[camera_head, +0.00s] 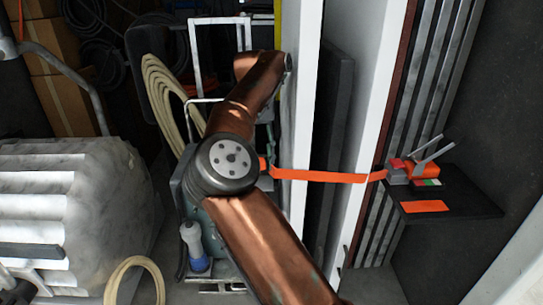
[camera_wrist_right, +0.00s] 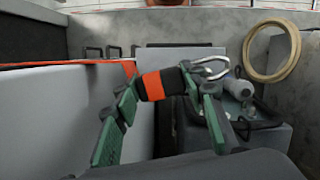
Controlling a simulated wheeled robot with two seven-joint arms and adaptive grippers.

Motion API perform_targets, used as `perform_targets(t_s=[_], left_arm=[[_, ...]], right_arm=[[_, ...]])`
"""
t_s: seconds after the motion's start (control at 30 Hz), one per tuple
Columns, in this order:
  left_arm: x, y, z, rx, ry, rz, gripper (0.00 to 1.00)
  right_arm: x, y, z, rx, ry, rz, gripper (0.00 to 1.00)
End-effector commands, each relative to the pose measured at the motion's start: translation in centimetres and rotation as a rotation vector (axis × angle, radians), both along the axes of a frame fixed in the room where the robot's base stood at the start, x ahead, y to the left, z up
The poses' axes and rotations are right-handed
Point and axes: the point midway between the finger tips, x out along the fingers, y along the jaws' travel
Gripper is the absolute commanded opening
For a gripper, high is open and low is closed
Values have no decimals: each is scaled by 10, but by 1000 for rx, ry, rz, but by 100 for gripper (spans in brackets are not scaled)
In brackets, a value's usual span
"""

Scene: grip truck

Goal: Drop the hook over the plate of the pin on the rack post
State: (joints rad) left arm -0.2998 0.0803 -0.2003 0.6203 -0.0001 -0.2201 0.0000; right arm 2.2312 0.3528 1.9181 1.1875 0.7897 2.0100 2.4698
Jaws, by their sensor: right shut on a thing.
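My right gripper (camera_wrist_right: 162,84) has its green fingers closed around a black sleeve with an orange band at the end of the orange strap (camera_wrist_right: 152,86). The bright metal hook (camera_wrist_right: 212,69) sticks out to the right of the fingers in the wrist view and appears free of contact. In the head view the strap (camera_head: 320,176) runs nearly level from the ratchet (camera_head: 410,170) to behind my right arm's dark joint, which hides the gripper and hook. I cannot make out the pin, its plate or the rack post for certain. My left gripper is out of view.
Tall white panels (camera_head: 375,100) stand beside the strap. A dark shelf (camera_head: 455,195) carries the ratchet. A coiled hose (camera_head: 165,90) and a blue-grey bottle (camera_head: 194,248) are left of my arm. A large ribbed grey-white object (camera_head: 75,215) fills the left.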

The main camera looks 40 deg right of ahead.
Motion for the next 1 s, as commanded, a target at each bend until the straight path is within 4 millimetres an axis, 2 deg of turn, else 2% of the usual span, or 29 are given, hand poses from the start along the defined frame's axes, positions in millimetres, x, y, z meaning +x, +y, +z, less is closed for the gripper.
perform_targets(t_s=[0.1, 0.2, 0.4, 0.53, 0.6, 1.0], left_arm=[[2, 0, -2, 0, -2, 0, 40], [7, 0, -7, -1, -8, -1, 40], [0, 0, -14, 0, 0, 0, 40], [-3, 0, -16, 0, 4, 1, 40], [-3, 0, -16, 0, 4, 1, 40], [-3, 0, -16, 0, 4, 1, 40]], right_arm=[[8, 9, -10, -1, 2, 17, 12], [6, 7, -17, 0, 2, 13, 12], [3, 3, -26, 1, 1, 6, 12], [1, 2, -30, 2, 5, 2, 12], [0, 1, -32, 3, 7, 1, 3], [0, 1, -35, 6, 13, 0, 3]])
